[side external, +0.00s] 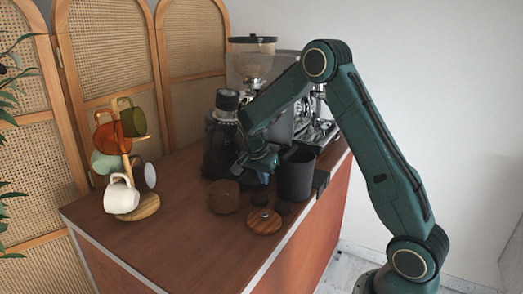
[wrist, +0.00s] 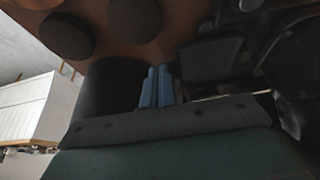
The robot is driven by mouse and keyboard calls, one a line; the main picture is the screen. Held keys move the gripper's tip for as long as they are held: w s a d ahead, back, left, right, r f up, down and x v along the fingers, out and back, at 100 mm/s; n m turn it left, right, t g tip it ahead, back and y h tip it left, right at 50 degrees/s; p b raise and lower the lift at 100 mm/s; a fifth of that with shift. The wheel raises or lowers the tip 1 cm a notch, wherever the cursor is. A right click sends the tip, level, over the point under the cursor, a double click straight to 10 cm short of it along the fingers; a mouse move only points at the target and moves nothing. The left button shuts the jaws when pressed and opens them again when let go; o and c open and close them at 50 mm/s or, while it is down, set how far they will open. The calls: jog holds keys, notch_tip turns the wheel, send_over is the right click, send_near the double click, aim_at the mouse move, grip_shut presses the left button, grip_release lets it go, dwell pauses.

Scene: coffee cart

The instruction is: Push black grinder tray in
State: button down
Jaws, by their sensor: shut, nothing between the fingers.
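The grinder (side external: 252,62) stands at the back of the cart, with its clear hopper on top. Its lower part and the black tray are hidden behind my arm and other items in the side view. In the wrist view a dark, flat, box-like part (wrist: 207,60) lies just right of my fingers; I cannot tell whether it is the tray. My gripper (side external: 263,177) is low over the cart top, left of a black bin (side external: 296,174). Its blue fingers (wrist: 157,86) are together and empty in the wrist view. Contact with the tray cannot be seen.
The black bin (wrist: 108,90) is close beside my fingers. A brown bowl (side external: 223,197) and wooden disc (side external: 264,222) are in front. A mug tree (side external: 147,207) stands left; the front-left cart top is clear.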

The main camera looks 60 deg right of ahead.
jog(key=shift+s+d+f, duration=0.1)
jog(key=shift+s+f, duration=0.1)
jog(key=shift+f, duration=0.1)
jog(key=shift+f, duration=0.5)
jog(key=shift+f, duration=0.15)
jog(key=shift+w, duration=0.2)
dwell(0.3)
